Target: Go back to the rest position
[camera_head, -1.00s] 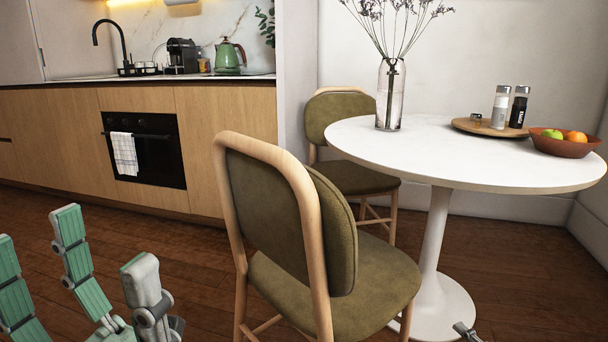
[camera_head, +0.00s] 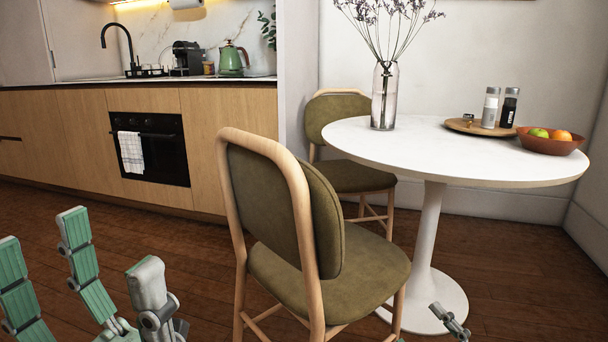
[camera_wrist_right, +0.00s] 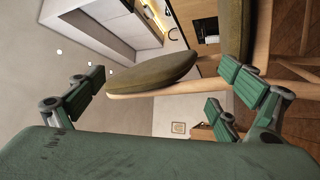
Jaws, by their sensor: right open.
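My left gripper (camera_head: 112,285) is at the lower left of the head view. Its green and grey fingers point up and stand apart, with nothing between them. Its palm is mostly below the picture edge. Of my right gripper, only a finger end (camera_head: 450,321) shows at the bottom of the head view, in front of the table foot. In the right wrist view my right gripper (camera_wrist_right: 160,92) has its green fingers spread wide and empty. A chair shows beyond them, tilted by the camera angle.
An olive chair (camera_head: 283,205) with a wooden frame stands close in front, between my grippers. A second chair (camera_head: 350,174) stands behind. The round white table (camera_head: 440,160) carries a vase (camera_head: 384,97), a tray with shakers (camera_head: 467,127) and a fruit bowl (camera_head: 551,145). Kitchen cabinets (camera_head: 232,125) line the back left.

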